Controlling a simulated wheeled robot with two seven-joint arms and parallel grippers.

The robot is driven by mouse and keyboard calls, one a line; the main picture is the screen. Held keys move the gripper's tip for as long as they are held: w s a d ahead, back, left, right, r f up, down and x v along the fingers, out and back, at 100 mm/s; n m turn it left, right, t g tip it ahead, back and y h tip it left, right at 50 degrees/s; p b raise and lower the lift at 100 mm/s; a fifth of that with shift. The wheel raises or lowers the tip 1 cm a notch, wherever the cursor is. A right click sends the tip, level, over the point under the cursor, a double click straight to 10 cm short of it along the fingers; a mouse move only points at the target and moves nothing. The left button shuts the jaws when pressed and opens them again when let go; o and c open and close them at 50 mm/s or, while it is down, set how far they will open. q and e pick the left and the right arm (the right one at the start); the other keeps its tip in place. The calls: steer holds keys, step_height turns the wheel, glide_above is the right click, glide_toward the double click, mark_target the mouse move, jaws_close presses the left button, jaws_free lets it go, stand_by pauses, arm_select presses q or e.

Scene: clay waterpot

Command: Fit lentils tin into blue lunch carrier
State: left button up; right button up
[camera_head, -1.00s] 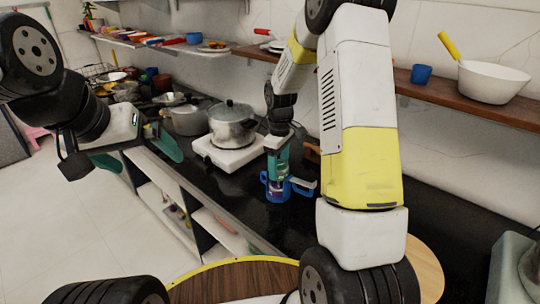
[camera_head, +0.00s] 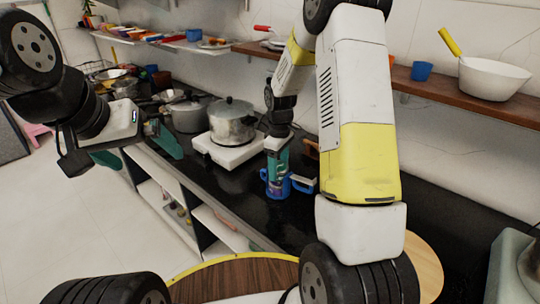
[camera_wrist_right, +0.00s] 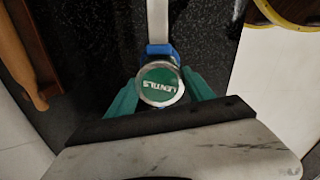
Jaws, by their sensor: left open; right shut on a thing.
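The lentils tin (camera_wrist_right: 159,84) has a green lid with its name on it and shows from above in the right wrist view, between the green fingers of my right gripper (camera_wrist_right: 160,100). My right gripper (camera_head: 277,168) is shut on the tin and points down at the blue lunch carrier (camera_head: 276,187) on the black counter. The tin's lower part looks to be inside the carrier; how deep it sits is hidden. A bit of blue carrier shows behind the tin in the wrist view (camera_wrist_right: 158,50). My left gripper (camera_head: 138,150) is open and empty, left of the counter.
A steel pot (camera_head: 232,122) stands on a white stove (camera_head: 228,150) left of my right gripper. A wooden shelf (camera_head: 470,104) with a white pan (camera_head: 490,82) runs along the wall. A round wooden board (camera_head: 425,270) lies at the front right.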

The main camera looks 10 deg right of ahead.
steer(key=shift+f, duration=0.25)
steer(key=shift+f, duration=0.6)
stand_by(0.3)
steer(key=o, duration=1.8)
steer(key=shift+c, duration=0.2)
steer(key=shift+o, duration=0.4)
steer(key=shift+o, duration=1.1)
steer(key=shift+r, duration=0.1)
steer(key=shift+r, duration=5.3)
